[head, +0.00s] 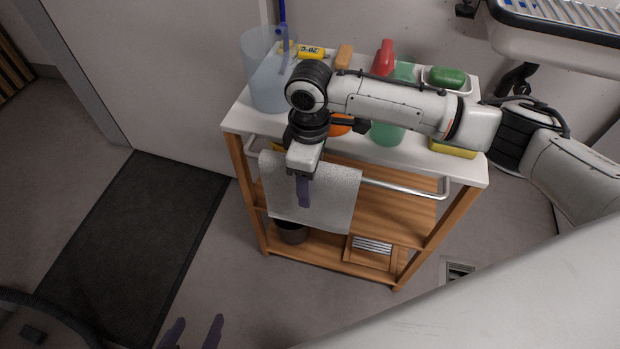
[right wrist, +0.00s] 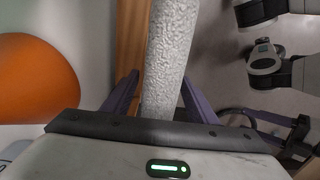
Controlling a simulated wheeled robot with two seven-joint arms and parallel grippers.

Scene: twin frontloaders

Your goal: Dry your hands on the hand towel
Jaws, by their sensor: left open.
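A white hand towel (head: 335,194) hangs over the metal rail (head: 400,189) on the front of a wooden trolley. My right arm reaches in from the right above the trolley, and its gripper (head: 303,190) points down at the towel's upper part, with one purple finger in front of the cloth. In the right wrist view the towel (right wrist: 168,50) runs between the two fingers of the right gripper (right wrist: 160,88). Whether both fingers press on it is unclear. My left gripper (head: 193,332) is open and empty at the bottom left, over the floor, well away from the towel.
The trolley's white top (head: 237,120) carries a clear bluish container (head: 262,85), a red bottle (head: 384,58), a green bottle (head: 386,133) and a green soap (head: 446,77). An orange object (right wrist: 35,75) is close beside the right gripper. A dark mat (head: 135,240) lies on the left floor.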

